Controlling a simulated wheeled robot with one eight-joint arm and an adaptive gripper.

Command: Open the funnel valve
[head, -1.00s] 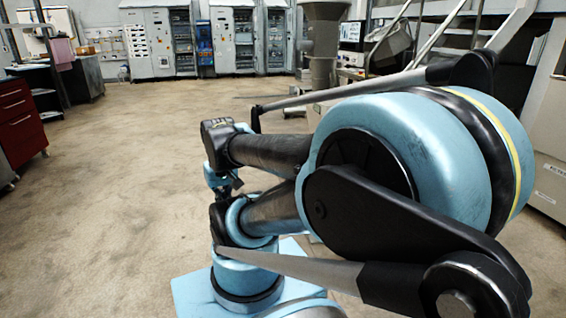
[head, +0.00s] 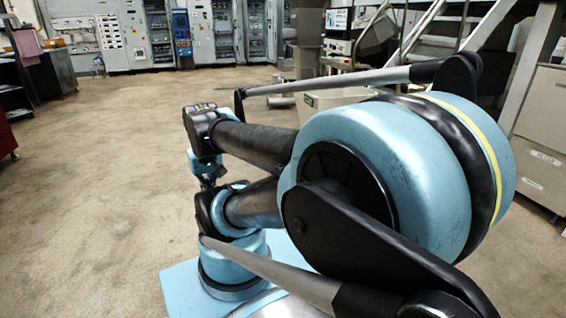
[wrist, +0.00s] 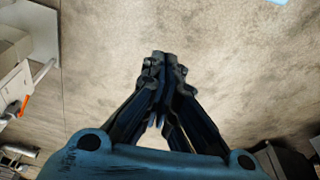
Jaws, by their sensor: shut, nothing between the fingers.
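A grey metal column (head: 308,45), which looks like the lower part of a funnel, stands at the back, right of centre in the head view. Its top is cut off by the frame edge, and I cannot make out a valve on it. My gripper (wrist: 165,58) shows in the wrist view with its dark fingers shut together and empty, above bare floor. It is well away from the column.
Grey control cabinets (head: 130,35) line the back wall. A metal staircase (head: 455,40) and a pale cabinet (head: 545,130) stand on the right. A light bin (head: 335,98) sits behind my arm. The floor (head: 90,190) at left and centre is clear.

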